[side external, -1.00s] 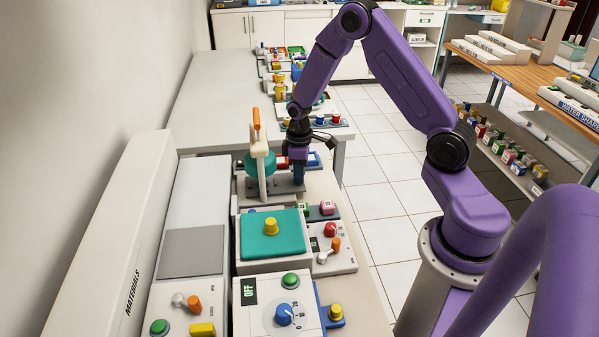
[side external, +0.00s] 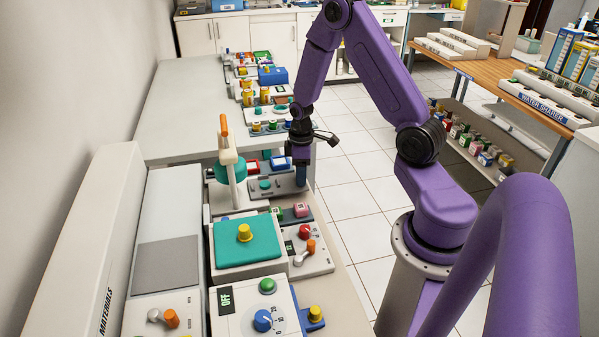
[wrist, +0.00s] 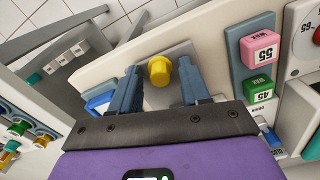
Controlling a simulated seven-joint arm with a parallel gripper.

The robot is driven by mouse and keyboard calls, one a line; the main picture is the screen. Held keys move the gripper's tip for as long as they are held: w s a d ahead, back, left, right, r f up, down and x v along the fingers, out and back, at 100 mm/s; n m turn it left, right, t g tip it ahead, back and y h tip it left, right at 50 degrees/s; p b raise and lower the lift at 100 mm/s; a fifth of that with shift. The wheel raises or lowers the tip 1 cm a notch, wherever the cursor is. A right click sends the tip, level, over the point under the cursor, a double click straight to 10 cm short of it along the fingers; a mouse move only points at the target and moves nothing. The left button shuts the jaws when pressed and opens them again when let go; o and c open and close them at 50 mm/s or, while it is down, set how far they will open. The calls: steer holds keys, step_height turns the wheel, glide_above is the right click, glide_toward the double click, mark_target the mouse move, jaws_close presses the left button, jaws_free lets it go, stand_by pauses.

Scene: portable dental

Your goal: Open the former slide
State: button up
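The former stands beyond the teal-topped unit in the side view, with an upright cream post and orange-tipped lever (side external: 224,126) and a teal disc (side external: 228,172). A grey plate (side external: 283,189) with a low teal part lies to its right; I cannot tell whether it is the slide. My gripper (side external: 301,181) points down at the right end of this plate. In the wrist view my gripper (wrist: 160,74) is open, its two blue-grey fingers apart on either side of a yellow knob (wrist: 159,71) on a grey piece. Contact with the knob is not visible.
A teal block with a yellow knob (side external: 244,232) stands nearer the camera. A panel with a red knob and orange-tipped lever (side external: 310,246) is to its right. Open floor (side external: 352,205) lies right of the bench.

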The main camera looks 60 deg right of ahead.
steer(key=shift+r, duration=0.1)
step_height(320, 180, up, 17)
steer(key=shift+r, duration=0.15)
stand_by(0.7)
steer(key=shift+a, duration=0.1)
steer(key=s+a+r+n, duration=0.1)
steer(key=s+a+n, duration=0.1)
steer(key=s+a, duration=0.65)
steer(key=s+a+r+n, duration=0.1)
steer(key=s+a+n, duration=0.3)
steer(key=a, duration=0.7)
steer(key=s+a, duration=0.2)
steer(key=s, duration=0.8)
steer(key=shift+f+n, duration=0.3)
